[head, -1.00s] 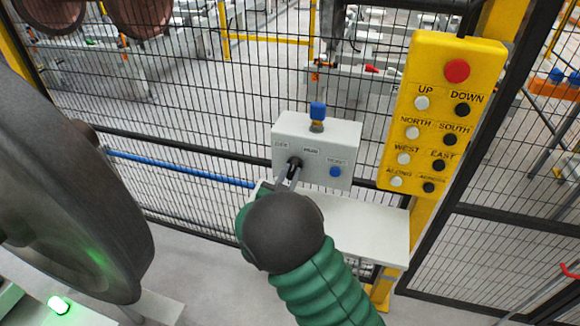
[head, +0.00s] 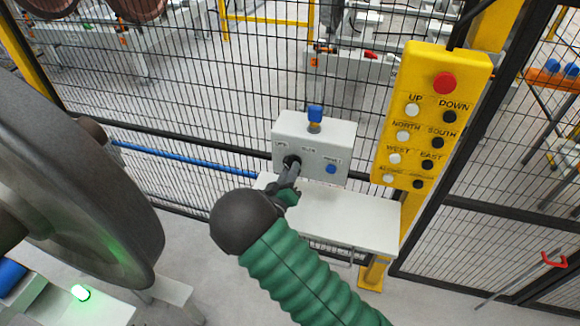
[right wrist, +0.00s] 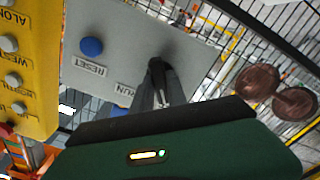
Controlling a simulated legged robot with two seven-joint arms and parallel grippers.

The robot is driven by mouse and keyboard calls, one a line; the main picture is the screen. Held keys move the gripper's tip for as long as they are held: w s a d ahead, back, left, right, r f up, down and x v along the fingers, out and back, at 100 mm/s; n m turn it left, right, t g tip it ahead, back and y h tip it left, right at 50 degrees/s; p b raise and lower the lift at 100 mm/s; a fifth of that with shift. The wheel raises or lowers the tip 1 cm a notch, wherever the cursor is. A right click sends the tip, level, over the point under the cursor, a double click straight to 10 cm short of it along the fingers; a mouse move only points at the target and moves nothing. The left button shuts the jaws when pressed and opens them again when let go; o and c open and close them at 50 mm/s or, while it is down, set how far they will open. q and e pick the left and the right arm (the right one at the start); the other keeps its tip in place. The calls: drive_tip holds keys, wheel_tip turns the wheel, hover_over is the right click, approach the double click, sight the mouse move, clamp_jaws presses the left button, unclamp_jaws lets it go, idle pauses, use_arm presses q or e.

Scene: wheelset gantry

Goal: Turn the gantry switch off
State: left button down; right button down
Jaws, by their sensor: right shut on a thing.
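The grey switch box (head: 318,140) stands on a white shelf in front of the mesh fence. Its dark round switch (head: 289,160) is on the left of the front face, mostly covered by my right gripper (head: 291,170). In the right wrist view, the gripper's fingers (right wrist: 158,75) are closed together on the dark switch knob (right wrist: 156,62) at the box face (right wrist: 125,48). The labels RUN and RESET are readable there. The knob's exact angle is hidden by the fingers. My left gripper is not in view.
A blue button (head: 331,169) sits right of the switch, and a blue-topped part (head: 314,113) stands on the box. The yellow pendant (head: 432,115) with a red button is close on the right. A large dark wheel (head: 75,180) fills the left side.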

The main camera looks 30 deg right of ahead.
drive_tip(key=shift+w+r+n+p, duration=0.15)
drive_tip(key=shift+r+n+p, duration=0.15)
drive_tip(key=shift+n, duration=0.7)
drive_tip(key=c, duration=1.6)
unclamp_jaws()
drive_tip(key=shift+f, duration=0.1)
drive_tip(key=shift+c, duration=0.2)
drive_tip(key=o, duration=0.3)
drive_tip(key=shift+w+a+f, duration=0.1)
drive_tip(key=shift+f, duration=0.1)
